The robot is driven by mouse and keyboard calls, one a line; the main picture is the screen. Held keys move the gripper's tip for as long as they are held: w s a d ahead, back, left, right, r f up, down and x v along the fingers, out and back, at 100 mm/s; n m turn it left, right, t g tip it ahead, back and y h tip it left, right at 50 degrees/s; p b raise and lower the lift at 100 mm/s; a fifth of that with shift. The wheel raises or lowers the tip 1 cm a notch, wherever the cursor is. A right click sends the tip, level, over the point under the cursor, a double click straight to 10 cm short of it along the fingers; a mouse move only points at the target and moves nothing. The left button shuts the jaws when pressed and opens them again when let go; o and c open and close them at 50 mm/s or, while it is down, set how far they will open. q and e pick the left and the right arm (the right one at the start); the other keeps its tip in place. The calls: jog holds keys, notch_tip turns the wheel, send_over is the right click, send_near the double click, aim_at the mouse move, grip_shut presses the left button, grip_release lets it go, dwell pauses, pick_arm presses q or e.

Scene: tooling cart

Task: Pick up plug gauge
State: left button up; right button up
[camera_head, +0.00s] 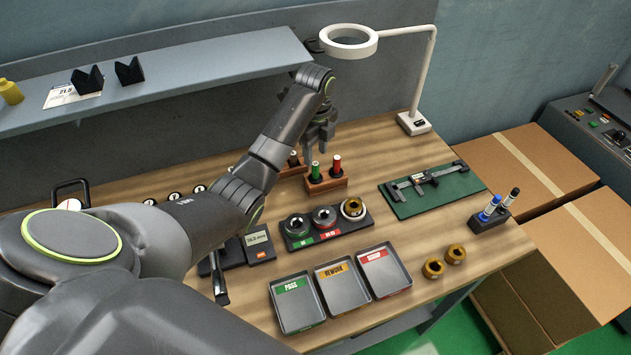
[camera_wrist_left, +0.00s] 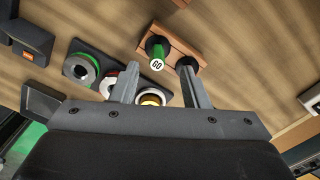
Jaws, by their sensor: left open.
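A green-handled plug gauge (camera_head: 315,170) and a red-handled one (camera_head: 337,166) stand upright in a small wooden block (camera_head: 326,184) on the bench. In the left wrist view the green plug gauge (camera_wrist_left: 157,53) shows its end marked GO, with the wooden block (camera_wrist_left: 180,40) around it. My left gripper (camera_head: 318,147) is open and points down just above the block. The right finger overlaps a dark part in the block's other hole. My right gripper is out of view.
A ring-gauge tray (camera_head: 328,236), three bins marked PASS (camera_head: 298,303), REWORK and SCRAP, and brass rings (camera_head: 433,268) lie in front. A caliper on a green mat (camera_head: 432,191), a marker holder (camera_head: 489,221) and a ring lamp (camera_head: 413,122) stand right. My left arm hides the bench's left part.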

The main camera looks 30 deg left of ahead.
aim_at(315, 163)
pick_arm(q)
jog(key=shift+f+p, duration=0.3)
jog(key=shift+f, duration=0.65)
jog(key=shift+s+f+p, duration=0.1)
jog(key=shift+f+p, duration=0.2)
jog(key=shift+f, duration=0.05)
notch_tip(315, 163, down, 4)
jog(key=shift+s+r+p, duration=0.1)
jog(key=shift+r+p, duration=0.15)
jog(key=shift+p, duration=0.35)
jog(key=shift+f, duration=0.45)
jog(key=c, duration=0.7)
jog(key=shift+r, duration=0.1)
